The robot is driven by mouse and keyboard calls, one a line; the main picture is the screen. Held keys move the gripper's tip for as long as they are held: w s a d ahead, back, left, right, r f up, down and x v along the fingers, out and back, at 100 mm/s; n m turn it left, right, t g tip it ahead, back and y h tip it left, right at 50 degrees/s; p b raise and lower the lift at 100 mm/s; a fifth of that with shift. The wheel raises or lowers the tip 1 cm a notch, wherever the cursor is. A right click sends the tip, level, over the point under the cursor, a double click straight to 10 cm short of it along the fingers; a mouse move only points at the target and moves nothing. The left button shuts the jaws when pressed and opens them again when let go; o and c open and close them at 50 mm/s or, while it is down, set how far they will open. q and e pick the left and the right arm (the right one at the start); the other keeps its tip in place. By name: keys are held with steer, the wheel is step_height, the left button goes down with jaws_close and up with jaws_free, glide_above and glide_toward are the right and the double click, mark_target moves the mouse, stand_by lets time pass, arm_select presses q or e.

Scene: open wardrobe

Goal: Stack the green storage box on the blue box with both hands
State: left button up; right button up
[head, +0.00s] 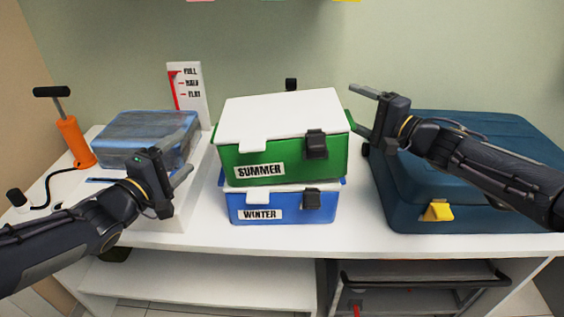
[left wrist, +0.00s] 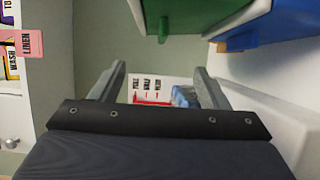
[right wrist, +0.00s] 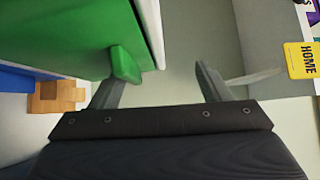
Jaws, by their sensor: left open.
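The green box (head: 300,162), with a white lid and a "SUMMER" label, sits on top of the blue box (head: 290,207), labelled "WINTER". It looks roughly level, with the blue box's front rim showing below it. My left gripper (head: 178,188) is open and empty, left of the boxes and apart from them. The left wrist view shows the green box (left wrist: 205,14) beyond its fingers. My right gripper (head: 364,120) is open beside the green box's right side handle. In the right wrist view this handle (right wrist: 125,64) is close to one finger; contact is unclear.
A dark blue suitcase (head: 440,205) stands right of the boxes, under my right arm. A translucent blue bag (head: 150,138), an orange pump (head: 74,140) and a gauge card (head: 188,95) are at left. A strip of white shelf (head: 270,237) in front is clear.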

step_height(320, 180, up, 4)
steer(key=shift+d, duration=0.1)
stand_by(0.4)
steer(key=d+p, duration=0.5)
steer(key=d, duration=0.1)
stand_by(0.4)
